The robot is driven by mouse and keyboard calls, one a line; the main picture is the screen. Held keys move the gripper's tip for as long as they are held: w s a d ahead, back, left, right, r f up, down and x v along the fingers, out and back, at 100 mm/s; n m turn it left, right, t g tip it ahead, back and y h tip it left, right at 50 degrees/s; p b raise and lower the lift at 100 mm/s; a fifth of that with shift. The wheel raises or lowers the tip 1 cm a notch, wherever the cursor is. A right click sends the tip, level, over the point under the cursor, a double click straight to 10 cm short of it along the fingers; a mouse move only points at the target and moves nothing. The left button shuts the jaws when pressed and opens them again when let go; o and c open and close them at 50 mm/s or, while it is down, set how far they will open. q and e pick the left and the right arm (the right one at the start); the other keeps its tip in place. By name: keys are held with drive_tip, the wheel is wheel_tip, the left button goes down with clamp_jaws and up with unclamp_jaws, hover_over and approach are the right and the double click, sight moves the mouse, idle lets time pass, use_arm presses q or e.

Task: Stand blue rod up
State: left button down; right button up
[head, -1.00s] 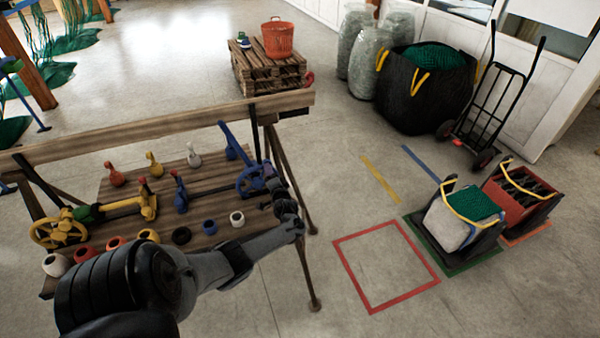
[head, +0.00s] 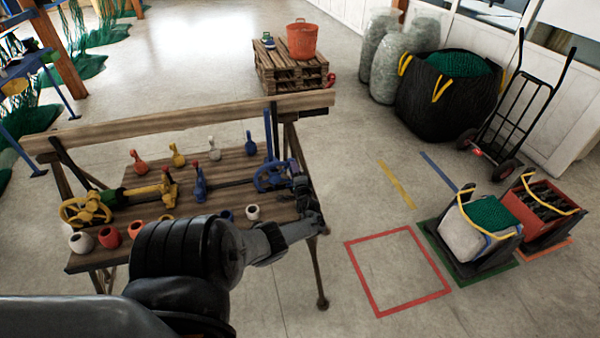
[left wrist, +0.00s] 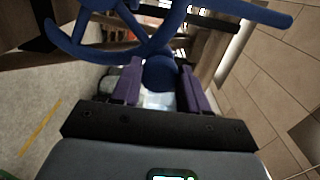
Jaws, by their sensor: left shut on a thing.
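The blue rod (head: 268,130) stands close to upright at the right end of the wooden bench in the head view, beside the blue wheel (head: 263,181). In the left wrist view the blue wheel (left wrist: 75,45) arches across the top, and a blue bar (left wrist: 245,11) runs to the upper right; I cannot tell whether that bar is the rod. My left gripper (head: 297,184) is at the right side of the wheel mechanism. In the left wrist view its purple fingers (left wrist: 160,88) are shut on a round blue knob (left wrist: 160,70). My right gripper is not in view.
The wooden bench (head: 150,118) also holds a yellow wheel mechanism (head: 85,209), several pin-shaped pieces and several rings. A pallet stack (head: 290,75) stands behind.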

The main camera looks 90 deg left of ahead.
use_arm(q)
drive_tip(key=shift+f, duration=0.2)
drive_tip(key=c, duration=0.6)
unclamp_jaws()
drive_tip(key=shift+r, duration=0.1)
drive_tip(key=shift+d, duration=0.1)
drive_tip(key=w+d+p, duration=0.2)
drive_tip(key=d+p, duration=0.1)
drive_tip(key=d, duration=0.7)
drive_tip(key=shift+d, duration=0.25)
